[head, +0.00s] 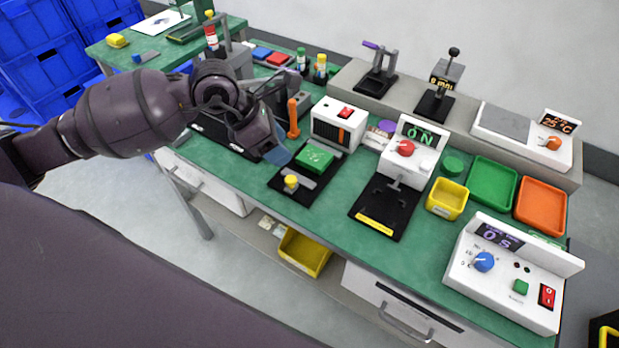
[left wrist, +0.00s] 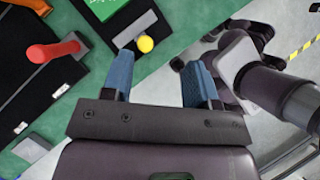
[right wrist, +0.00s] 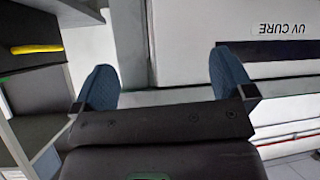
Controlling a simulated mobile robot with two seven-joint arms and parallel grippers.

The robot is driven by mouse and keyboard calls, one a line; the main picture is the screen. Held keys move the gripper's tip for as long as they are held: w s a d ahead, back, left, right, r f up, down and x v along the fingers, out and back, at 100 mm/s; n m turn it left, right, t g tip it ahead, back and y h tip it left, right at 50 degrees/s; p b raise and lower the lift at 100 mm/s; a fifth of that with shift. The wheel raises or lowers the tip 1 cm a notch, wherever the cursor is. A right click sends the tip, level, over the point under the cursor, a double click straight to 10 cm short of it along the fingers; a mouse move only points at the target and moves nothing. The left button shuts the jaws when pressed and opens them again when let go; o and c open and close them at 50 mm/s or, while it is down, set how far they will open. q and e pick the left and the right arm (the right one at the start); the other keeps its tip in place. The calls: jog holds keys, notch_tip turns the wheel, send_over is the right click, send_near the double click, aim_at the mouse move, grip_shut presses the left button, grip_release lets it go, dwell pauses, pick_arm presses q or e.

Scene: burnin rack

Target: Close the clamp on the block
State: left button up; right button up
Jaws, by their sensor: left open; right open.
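In the left wrist view the green block (left wrist: 103,8) is cut off by the top edge and the yellow knob (left wrist: 145,43) shows near one fingertip. An orange upright handle (head: 293,118) stands behind. A red handle (left wrist: 55,50) lies over a black base at left in the left wrist view. I cannot tell which of these is the clamp. My left gripper (head: 279,153) is open and empty, left of the green block. My right gripper (right wrist: 165,75) is open and empty, away from these.
A white box with a red switch (head: 338,124) stands behind the green block. A white press with a red knob (head: 405,149) and a yellow bin (head: 447,199) are to the right. A purple-handled device (head: 378,70) sits on the rear shelf. Green tabletop is bare in front of the fixtures.

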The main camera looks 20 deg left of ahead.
aim_at(291, 176)
pick_arm(q)
jog(key=shift+y, duration=0.8)
jog(key=f, duration=0.3)
jog(key=w+f+b, duration=0.1)
jog(key=f, duration=0.3)
jog(key=w+f, duration=0.1)
jog(key=f, duration=0.3)
jog(key=shift+d+f, duration=0.1)
jog(key=shift+d, duration=0.3)
pick_arm(e)
jog(key=shift+a+f, duration=0.2)
jog(key=shift+f, duration=0.2)
pick_arm(q)
jog(key=shift+s, duration=0.1)
pick_arm(e)
jog(key=shift+w, duration=0.1)
